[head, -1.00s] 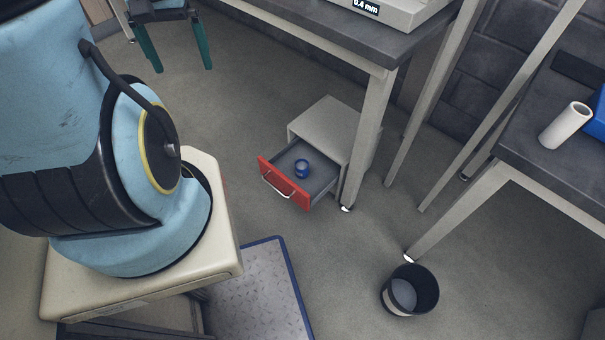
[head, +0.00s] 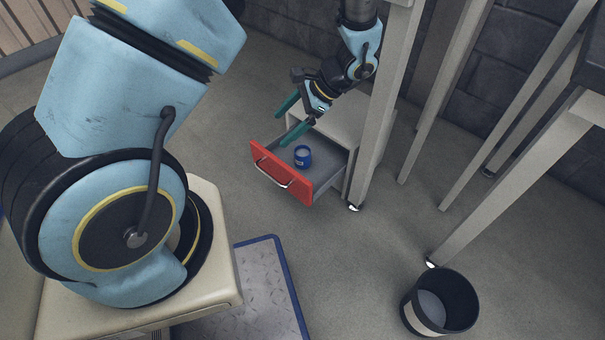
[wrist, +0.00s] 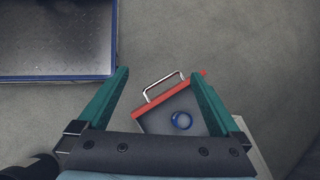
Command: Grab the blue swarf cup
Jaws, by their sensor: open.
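The blue swarf cup (head: 303,156) stands upright inside the open red-fronted drawer (head: 268,172) of a small grey cabinet. It also shows in the wrist view (wrist: 181,121), seen from above, inside the drawer and between my fingers, nearer the right one. My gripper (head: 289,119) is open and empty, with two green fingers spread wide. In the head view it hangs above the drawer, its fingertips up and left of the cup. It appears apart from the cup, though the exact height gap is hard to tell.
A table leg (head: 379,110) stands close beside the cabinet (head: 350,122). A black bin (head: 462,306) is on the floor at lower right. A blue-edged metal plate (head: 262,290) lies left of it. The floor in front of the drawer is clear.

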